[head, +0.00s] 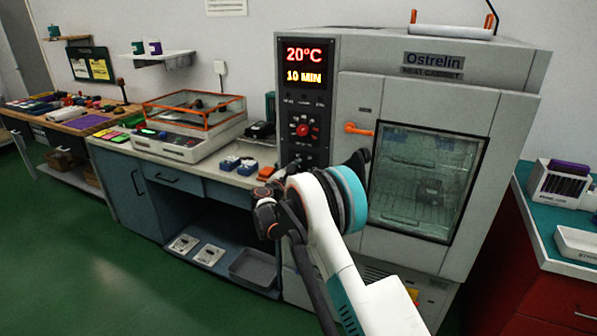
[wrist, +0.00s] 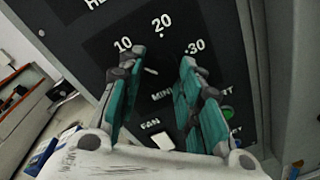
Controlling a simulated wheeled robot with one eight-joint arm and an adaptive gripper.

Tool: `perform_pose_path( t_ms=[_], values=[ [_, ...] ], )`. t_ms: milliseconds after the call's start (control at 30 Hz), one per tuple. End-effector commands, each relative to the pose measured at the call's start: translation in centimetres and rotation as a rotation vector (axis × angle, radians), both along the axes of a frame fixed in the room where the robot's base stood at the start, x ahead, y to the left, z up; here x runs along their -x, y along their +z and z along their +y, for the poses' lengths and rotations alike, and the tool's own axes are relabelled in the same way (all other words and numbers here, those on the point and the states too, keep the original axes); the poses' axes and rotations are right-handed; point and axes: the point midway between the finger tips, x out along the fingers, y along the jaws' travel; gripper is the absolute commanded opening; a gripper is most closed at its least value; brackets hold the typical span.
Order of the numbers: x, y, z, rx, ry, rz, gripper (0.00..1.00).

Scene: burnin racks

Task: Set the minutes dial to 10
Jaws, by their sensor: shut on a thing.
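The heat cabinet (head: 430,59) has a black control panel with a lit display (head: 304,64) that reads 20°C and 10 MIN. In the wrist view, the printed marks 10 (wrist: 122,44), 20 (wrist: 161,22) and 30 (wrist: 195,46) arc above my gripper (wrist: 163,72). Its two teal-padded fingers are shut on the minutes dial, which is mostly hidden between them. A small pale mark shows between the fingertips, on the side of the 10. In the head view, my arm covers most of the gripper and the dial.
A red dial (head: 302,129) sits higher on the panel. The cabinet's glass door (head: 425,180) is closed, with an orange handle (head: 357,129). A green button (wrist: 228,113) and a white switch (wrist: 162,141) lie below the gripper. A blue workbench (head: 150,200) stands to the left.

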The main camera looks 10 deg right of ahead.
Motion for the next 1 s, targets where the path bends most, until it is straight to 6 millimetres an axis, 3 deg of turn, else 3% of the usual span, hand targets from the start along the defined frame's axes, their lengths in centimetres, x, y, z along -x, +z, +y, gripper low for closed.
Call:
perform_pose_path(
  t_ms=[300, 833, 867, 900, 933, 1000],
  values=[
    [-0.01, 0.04, 0.04, -0.097, 0.000, -0.070, 0.09],
    [0.00, 0.03, 0.02, -0.116, 0.000, -0.083, 0.09],
    [0.01, 0.02, 0.02, -0.116, 0.000, -0.083, 0.35],
    [0.01, 0.01, 0.02, -0.116, 0.000, -0.083, 0.44],
    [0.01, 0.02, 0.02, -0.116, 0.000, -0.083, 0.51],
    [0.01, 0.02, 0.02, -0.116, 0.000, -0.083, 0.53]
  ],
)
